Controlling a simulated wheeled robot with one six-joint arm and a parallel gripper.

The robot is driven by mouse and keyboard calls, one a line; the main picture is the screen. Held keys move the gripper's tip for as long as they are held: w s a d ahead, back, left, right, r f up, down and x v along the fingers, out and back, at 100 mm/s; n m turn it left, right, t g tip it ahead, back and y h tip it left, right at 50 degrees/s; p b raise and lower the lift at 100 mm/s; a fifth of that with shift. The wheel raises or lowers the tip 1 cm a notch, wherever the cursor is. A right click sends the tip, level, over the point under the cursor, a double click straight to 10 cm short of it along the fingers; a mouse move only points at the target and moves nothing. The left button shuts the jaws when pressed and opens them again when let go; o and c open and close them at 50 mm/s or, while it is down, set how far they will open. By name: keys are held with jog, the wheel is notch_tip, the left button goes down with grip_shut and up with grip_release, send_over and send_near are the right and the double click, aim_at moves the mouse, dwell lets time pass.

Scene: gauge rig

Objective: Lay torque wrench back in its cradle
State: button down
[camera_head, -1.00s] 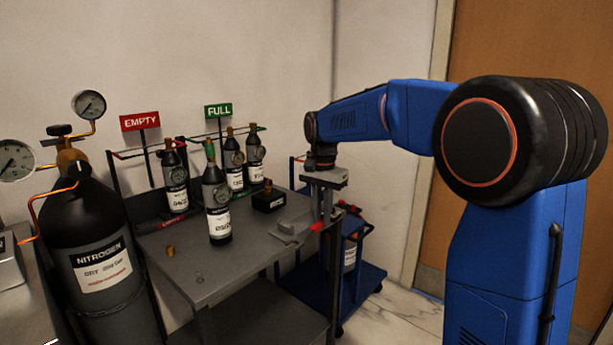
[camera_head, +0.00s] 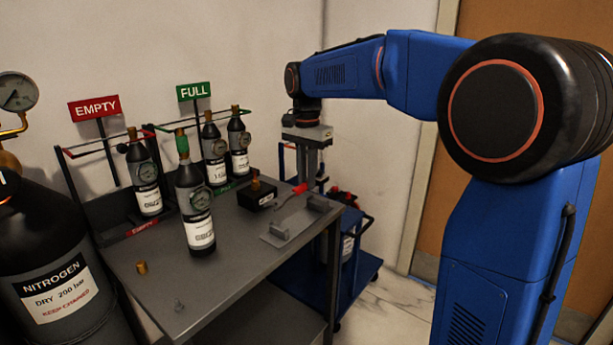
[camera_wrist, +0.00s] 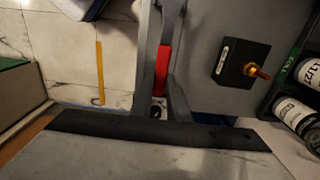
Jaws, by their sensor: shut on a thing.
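The torque wrench shows as a red handle (camera_head: 299,189) in the head view, at my gripper (camera_head: 306,180). In the wrist view the red handle (camera_wrist: 163,68) lies between the two fingers of my gripper (camera_wrist: 166,55), which is shut on it. The rest of the wrench is mostly hidden by the fingers. The cradle (camera_head: 272,240) is a grey plate with two raised blocks near the right front edge of the table. My gripper and the wrench appear behind the cradle; their height above the table is hard to tell.
A blue cart (camera_head: 355,270) stands beyond the table's right edge.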

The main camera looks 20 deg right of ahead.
jog(key=shift+f, duration=3.35)
jog(key=c, duration=1.6)
grip_release()
notch_tip(320, 180, up, 17)
jog(key=shift+s+r, duration=0.1)
jog(key=shift+r, duration=0.1)
